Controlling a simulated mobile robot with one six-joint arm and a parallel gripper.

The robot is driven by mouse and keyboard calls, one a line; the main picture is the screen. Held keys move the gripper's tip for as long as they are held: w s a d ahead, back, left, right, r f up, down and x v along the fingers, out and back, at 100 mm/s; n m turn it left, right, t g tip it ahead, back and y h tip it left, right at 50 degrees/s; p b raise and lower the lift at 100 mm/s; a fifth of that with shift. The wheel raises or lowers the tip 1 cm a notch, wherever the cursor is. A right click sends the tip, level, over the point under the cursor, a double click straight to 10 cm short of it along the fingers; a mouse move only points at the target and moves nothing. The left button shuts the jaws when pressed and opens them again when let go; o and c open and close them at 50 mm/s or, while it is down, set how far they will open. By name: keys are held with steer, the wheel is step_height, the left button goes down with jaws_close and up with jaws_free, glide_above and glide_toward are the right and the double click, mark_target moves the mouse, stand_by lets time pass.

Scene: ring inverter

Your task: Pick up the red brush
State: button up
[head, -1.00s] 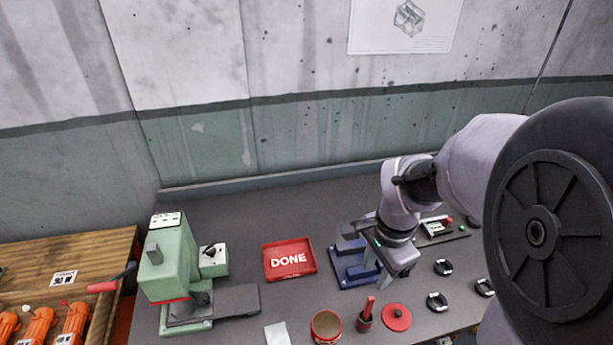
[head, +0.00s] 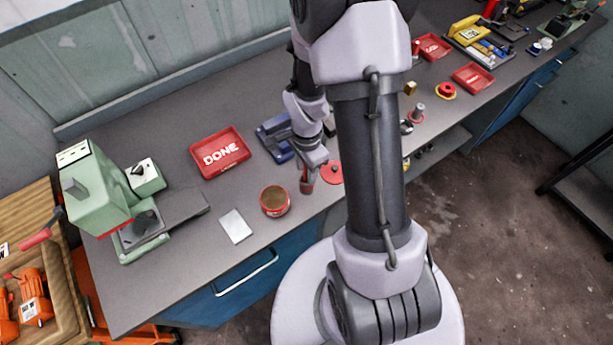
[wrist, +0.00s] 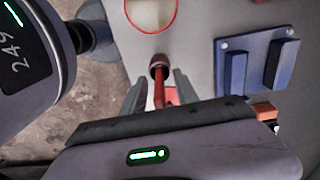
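The red brush (head: 306,186) stands on the grey workbench between an open red can (head: 274,201) and a flat red disc (head: 333,172). My gripper (head: 311,163) is lowered over the brush from above and covers its upper part in the head view. In the wrist view, the brush's red handle (wrist: 160,92) runs between the two grey fingers of my gripper (wrist: 160,95). The fingers are spread, with a gap visible on each side of the handle. The brush's far end shows as a dark round part with a red rim.
A blue fixture (head: 274,138) stands just behind the brush; it also shows in the wrist view (wrist: 257,65). A red DONE tray (head: 220,153), a white card (head: 236,226) and a green press (head: 95,190) are to the left. My arm hides part of the bench to the right.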

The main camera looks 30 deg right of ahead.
steer(key=shift+f, duration=0.3)
steer(key=shift+r, duration=0.1)
jaws_close()
step_height(320, 180, up, 10)
steer(key=p, duration=0.2)
steer(key=shift+p, duration=0.3)
